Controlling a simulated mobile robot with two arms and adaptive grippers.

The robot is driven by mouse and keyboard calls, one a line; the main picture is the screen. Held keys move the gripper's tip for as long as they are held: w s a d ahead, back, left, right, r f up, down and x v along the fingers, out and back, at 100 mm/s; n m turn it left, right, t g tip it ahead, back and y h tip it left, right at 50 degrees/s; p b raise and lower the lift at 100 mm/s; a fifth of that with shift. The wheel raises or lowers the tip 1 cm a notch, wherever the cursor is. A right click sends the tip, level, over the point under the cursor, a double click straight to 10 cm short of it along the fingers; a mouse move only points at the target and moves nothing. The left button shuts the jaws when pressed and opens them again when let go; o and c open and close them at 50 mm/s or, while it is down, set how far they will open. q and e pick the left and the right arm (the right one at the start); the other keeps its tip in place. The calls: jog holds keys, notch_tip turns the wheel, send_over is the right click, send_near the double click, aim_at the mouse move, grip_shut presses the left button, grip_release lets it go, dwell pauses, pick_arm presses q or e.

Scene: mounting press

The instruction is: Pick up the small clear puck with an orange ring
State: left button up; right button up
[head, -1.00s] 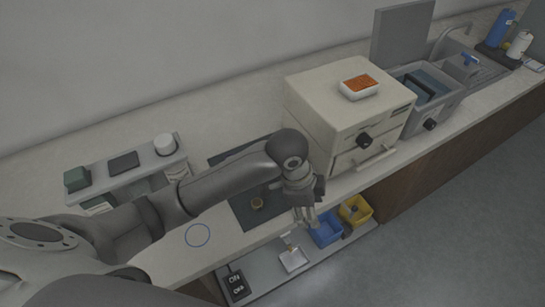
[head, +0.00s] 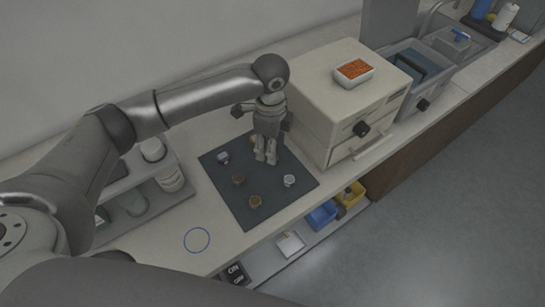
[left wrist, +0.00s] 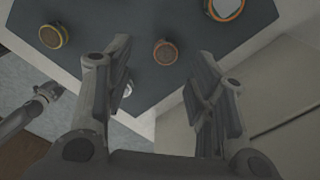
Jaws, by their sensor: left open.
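A small puck (left wrist: 165,52) with an orange ring and a brownish middle lies on the dark mat (left wrist: 130,15). In the left wrist view it shows between the open fingers, beyond their tips. My right gripper is not visible.
Other pucks lie on the mat: a yellow-ringed one (left wrist: 53,36), a larger pale one with an orange-brown ring (left wrist: 224,8), and a whitish one (head: 289,181). The beige press (head: 325,110) stands close to the right. A blue circle (head: 197,240) marks clear counter at the front left.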

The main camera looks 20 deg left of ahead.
pick_arm(q)
jog(key=shift+w+f+p, duration=0.2)
jog(key=shift+f+p, duration=0.15)
jog(key=shift+f, duration=1)
jog(key=shift+w+f+p, duration=0.15)
jog(key=shift+f+p, duration=0.15)
jog(key=shift+f, duration=1.05)
jog(key=c, duration=0.9)
